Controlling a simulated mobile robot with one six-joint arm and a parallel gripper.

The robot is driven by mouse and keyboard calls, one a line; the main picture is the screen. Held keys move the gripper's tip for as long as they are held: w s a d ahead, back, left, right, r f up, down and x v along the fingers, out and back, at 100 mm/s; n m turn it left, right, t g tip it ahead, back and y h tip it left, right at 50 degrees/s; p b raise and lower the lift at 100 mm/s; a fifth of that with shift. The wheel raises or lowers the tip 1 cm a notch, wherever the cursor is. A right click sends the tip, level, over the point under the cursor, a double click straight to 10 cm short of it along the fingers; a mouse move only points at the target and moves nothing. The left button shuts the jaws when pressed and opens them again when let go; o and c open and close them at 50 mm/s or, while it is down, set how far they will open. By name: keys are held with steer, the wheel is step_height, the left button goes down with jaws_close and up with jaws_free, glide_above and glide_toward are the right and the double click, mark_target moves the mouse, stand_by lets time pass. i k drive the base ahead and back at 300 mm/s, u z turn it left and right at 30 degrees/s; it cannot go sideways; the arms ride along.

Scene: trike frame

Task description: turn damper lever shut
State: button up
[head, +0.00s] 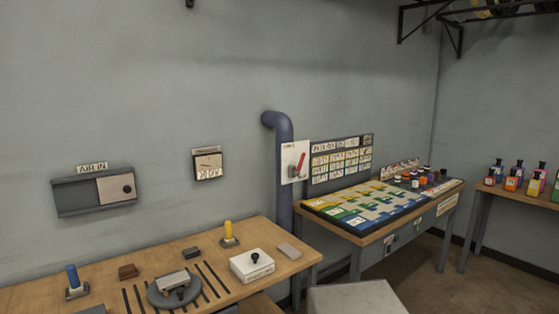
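The damper lever (301,162) is a small red handle on a white plate (288,158). The plate is mounted at a thick blue-grey pipe (283,205) on the wall, between the two benches. The handle appears tilted, its upper end leaning right. Marks on the plate are too small to read, so I cannot tell which setting it is at. My gripper is not in view, and nothing is seen touching the lever.
A wooden bench (120,268) with fixtures is at lower left. A second table (372,236) holds a colourful board (370,207). An "AIR IN" box (75,195) and a dial (207,164) hang on the wall. Bottles (512,180) stand at right.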

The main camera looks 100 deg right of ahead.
mark_target(296, 173)
steer(key=u, duration=0.2)
steer(key=k, duration=2.5)
steer(key=z, duration=0.45)
